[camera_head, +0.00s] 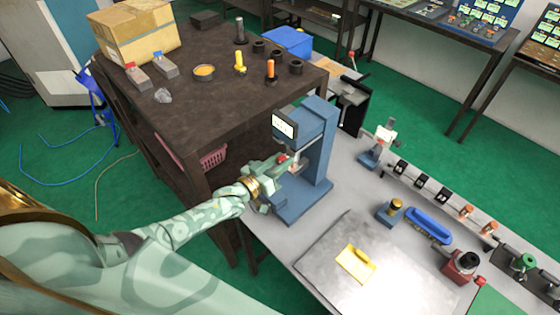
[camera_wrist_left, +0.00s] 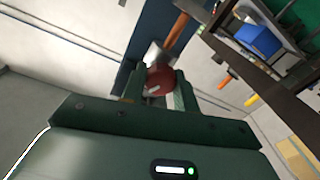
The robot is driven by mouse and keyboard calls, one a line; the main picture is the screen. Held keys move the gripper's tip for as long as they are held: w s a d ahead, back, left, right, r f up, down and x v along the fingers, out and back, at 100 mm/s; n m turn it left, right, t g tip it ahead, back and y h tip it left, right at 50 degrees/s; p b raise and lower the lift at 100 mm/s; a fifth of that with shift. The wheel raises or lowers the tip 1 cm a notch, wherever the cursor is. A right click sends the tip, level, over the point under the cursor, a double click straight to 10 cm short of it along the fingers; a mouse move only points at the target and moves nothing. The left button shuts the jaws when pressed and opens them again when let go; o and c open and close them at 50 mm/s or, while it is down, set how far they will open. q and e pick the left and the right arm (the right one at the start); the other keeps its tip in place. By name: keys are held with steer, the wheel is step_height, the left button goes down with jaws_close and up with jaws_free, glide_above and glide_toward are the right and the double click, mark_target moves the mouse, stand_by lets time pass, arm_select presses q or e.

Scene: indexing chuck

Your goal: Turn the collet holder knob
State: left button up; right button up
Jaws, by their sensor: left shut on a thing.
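A blue upright machine (camera_head: 318,150) with a small white display (camera_head: 283,127) stands at the left end of the grey bench. My left gripper (camera_head: 283,164) reaches in front of its column, below the display. A red knob (camera_head: 282,158) just shows at the fingertips. In the left wrist view the round dark-red knob (camera_wrist_left: 160,80) sits between the two green fingers, which are shut on it. A metal part and an orange-brown bar show just beyond it. The fingers hide the knob's sides. My right gripper is in neither view.
A dark table (camera_head: 205,100) with a cardboard box (camera_head: 137,35) and several small parts stands behind my left arm. On the bench are a metal plate (camera_head: 325,255) with a yellow piece (camera_head: 356,264), a blue oblong tray (camera_head: 429,225) and several small fixtures at the right.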

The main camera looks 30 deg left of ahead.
arm_select(q)
steer(key=shift+f, duration=0.15)
steer(key=o, duration=1)
steer(key=v, duration=1.6)
steer(key=shift+s+b, duration=0.2)
steer(key=shift+b, duration=0.1)
